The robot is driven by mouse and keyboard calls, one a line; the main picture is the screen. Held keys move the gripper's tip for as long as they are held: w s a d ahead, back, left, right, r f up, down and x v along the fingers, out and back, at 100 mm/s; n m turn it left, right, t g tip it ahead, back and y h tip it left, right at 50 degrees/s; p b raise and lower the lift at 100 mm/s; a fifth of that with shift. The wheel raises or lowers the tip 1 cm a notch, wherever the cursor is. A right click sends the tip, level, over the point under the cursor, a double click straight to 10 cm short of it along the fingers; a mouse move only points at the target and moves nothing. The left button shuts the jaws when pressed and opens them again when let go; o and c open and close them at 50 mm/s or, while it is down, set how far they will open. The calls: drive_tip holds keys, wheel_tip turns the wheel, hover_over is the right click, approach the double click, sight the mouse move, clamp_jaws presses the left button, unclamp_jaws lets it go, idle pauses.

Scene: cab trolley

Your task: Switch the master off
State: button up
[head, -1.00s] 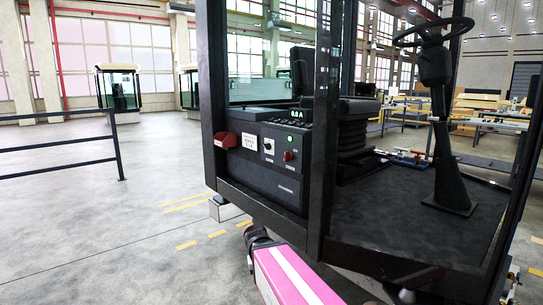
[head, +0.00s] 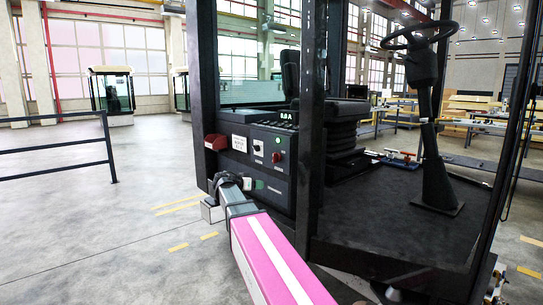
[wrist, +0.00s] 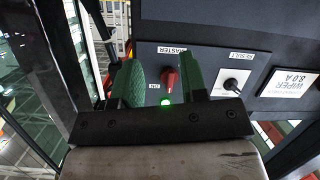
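The red master switch (head: 277,157) is on the dark control panel at the base of the cab. In the wrist view the red switch (wrist: 170,79) shows under a MASTER label (wrist: 171,50), with a small ON label (wrist: 153,87) beside it. A green lamp (wrist: 165,102) glows near it. My gripper (wrist: 162,72) is open, its two green fingers left and right of the red switch in that view, with gaps showing. In the head view my gripper (head: 249,183) is low in front of the panel. I cannot tell how far the fingertips are from the panel.
A dark cab post (head: 310,130) stands right of the panel. A steering column (head: 433,140) is further right. A railing (head: 60,150) stands left; floor between is clear.

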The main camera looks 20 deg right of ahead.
sight(276, 158)
drive_tip(key=w+r+m+t+h, duration=0.1)
drive_tip(key=w+r+m+h, duration=0.25)
drive_tip(key=r, duration=0.75)
drive_tip(key=x, duration=1.1)
drive_tip(key=shift+w+r, duration=0.1)
drive_tip(key=shift+c, duration=0.3)
clamp_jaws()
